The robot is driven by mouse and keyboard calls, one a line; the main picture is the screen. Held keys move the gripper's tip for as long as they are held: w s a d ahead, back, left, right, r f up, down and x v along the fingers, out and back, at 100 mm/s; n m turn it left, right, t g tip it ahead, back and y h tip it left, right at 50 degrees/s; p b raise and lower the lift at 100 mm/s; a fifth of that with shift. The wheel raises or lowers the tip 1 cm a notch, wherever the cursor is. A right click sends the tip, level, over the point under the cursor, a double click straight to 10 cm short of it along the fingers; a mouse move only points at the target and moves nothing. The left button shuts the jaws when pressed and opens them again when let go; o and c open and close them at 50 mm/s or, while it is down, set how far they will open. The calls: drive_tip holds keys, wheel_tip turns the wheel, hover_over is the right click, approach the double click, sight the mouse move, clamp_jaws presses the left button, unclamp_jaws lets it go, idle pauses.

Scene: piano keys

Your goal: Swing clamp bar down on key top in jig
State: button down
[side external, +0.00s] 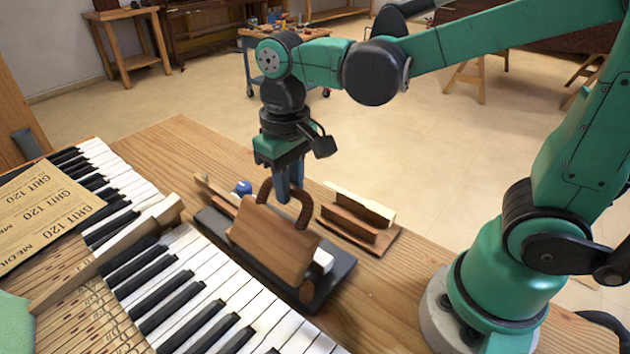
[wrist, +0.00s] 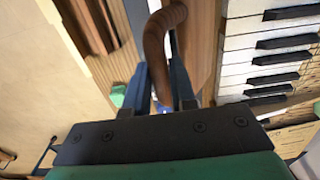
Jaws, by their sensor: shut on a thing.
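The clamp bar (side external: 268,245) is a brown wooden board with a curved brown handle (side external: 303,208). It is tilted, with its broad face toward the keyboard, over the dark jig base (side external: 335,275). My gripper (side external: 290,195) points down with its blue fingers shut on the handle. In the wrist view, the fingers (wrist: 163,95) are around the handle (wrist: 155,45), and part of the board (wrist: 200,45) shows beside it. A white piece (side external: 323,260), perhaps the key top, shows at the bar's right end.
Piano keys (side external: 215,285) lie close in front and to the left. A wooden rack (side external: 350,222) with a pale strip stands right of the jig. A blue ball (side external: 243,187) is behind it. Sandpaper sheets (side external: 45,215) and a long wooden stick (side external: 105,255) lie at left.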

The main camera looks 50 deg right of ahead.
drive_tip(key=shift+d, duration=0.1)
drive_tip(key=shift+d+f, duration=0.75)
drive_tip(key=shift+d, duration=0.15)
drive_tip(key=shift+d+f, duration=0.75)
drive_tip(key=shift+f, duration=0.15)
drive_tip(key=shift+f, duration=0.1)
drive_tip(key=shift+d+f, duration=0.3)
drive_tip(key=shift+f, duration=0.2)
drive_tip(key=shift+d+f, duration=0.25)
drive_tip(key=shift+f, duration=0.25)
